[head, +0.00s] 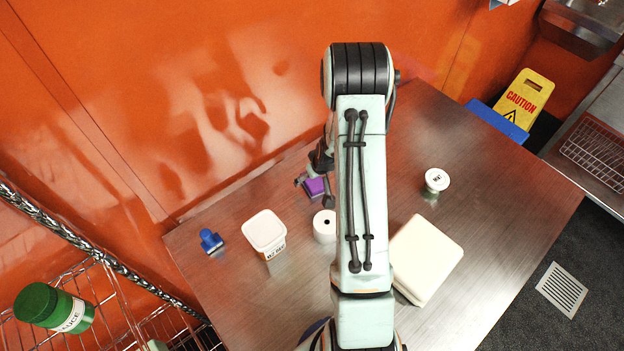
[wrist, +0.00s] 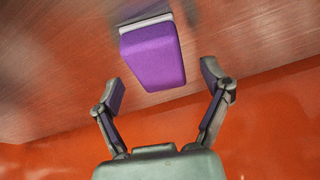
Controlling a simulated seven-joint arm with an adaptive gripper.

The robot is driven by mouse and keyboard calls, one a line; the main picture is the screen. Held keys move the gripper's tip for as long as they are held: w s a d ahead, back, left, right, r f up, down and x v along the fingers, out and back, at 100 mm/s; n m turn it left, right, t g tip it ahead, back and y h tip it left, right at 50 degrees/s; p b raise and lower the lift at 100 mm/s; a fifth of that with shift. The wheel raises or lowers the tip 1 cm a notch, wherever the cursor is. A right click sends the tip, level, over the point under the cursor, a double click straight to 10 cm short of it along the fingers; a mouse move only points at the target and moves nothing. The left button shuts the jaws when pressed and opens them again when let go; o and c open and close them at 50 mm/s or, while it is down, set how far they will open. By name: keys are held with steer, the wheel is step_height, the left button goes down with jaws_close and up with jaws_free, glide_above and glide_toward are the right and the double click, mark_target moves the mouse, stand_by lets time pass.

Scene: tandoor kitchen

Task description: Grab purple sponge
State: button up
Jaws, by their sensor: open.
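The purple sponge (wrist: 153,55) lies on the steel table (head: 290,300). In the wrist view it has a pale layer on its far edge and sits ahead of my gripper (wrist: 163,84), in line with the gap between the fingers. The fingers are spread apart, have purple inner pads, and hold nothing. In the head view the sponge (head: 315,187) shows as a small purple patch between the fingers of my gripper (head: 314,192), near the orange wall. My arm hides part of the table there.
A white roll (head: 324,227) stands close to my gripper. A white tub (head: 264,232) and a blue object (head: 210,240) are to the left. A cream block (head: 428,258) and a white-lidded container (head: 437,181) are to the right. The orange wall (head: 180,110) runs behind the table.

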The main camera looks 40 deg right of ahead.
steer(key=shift+w+f, duration=0.25)
steer(key=shift+f, duration=0.25)
steer(key=c, duration=0.9)
